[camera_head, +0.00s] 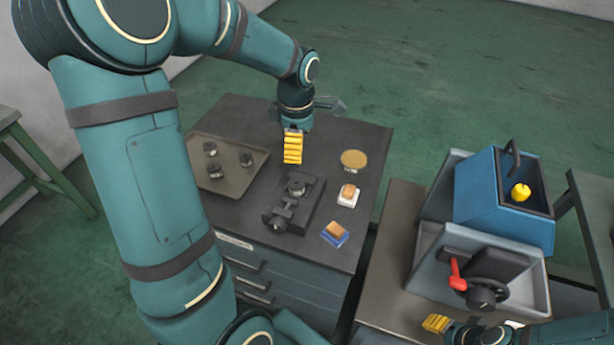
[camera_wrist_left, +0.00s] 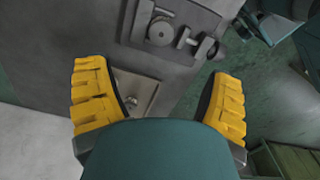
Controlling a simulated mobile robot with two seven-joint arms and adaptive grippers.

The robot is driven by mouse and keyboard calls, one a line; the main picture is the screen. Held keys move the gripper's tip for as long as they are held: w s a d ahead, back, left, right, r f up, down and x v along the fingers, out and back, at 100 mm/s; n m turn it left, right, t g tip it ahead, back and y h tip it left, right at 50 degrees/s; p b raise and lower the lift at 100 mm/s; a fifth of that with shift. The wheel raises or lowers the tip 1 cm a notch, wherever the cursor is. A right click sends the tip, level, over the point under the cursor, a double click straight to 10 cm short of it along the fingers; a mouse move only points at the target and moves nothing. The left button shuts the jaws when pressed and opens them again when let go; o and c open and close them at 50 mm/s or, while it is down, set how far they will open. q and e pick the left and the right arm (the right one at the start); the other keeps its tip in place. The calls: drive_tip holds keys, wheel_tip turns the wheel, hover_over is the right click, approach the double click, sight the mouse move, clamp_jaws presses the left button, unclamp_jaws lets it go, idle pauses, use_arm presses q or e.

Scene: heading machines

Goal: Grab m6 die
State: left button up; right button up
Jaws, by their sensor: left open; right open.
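Three dark round dies (camera_head: 246,159) stand apart on a shallow brown tray (camera_head: 231,186) at the left of the grey cabinet top. Their size marks are too small to read, so I cannot tell which is the m6 die. Another dark round piece (camera_head: 296,187) sits in the vise (camera_head: 284,214). My left gripper (camera_head: 292,150) hangs above the cabinet top, right of the tray and behind the vise. In the left wrist view its yellow fingers (camera_wrist_left: 160,97) are wide apart and empty. My right gripper (camera_head: 437,323) is open, partly seen, low at the right bench.
A blue-and-grey machine (camera_head: 500,215) with a red-handled wheel (camera_head: 457,274) stands on the right bench. My left arm covers the left foreground.

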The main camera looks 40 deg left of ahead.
use_arm(q)
hover_over(297, 183)
wheel_tip(297, 183, down, 7)
drive_tip(key=shift+d+f+b, duration=0.15)
drive_tip(key=shift+b, duration=0.15)
drive_tip(key=shift+f, duration=3.2)
clamp_jaws()
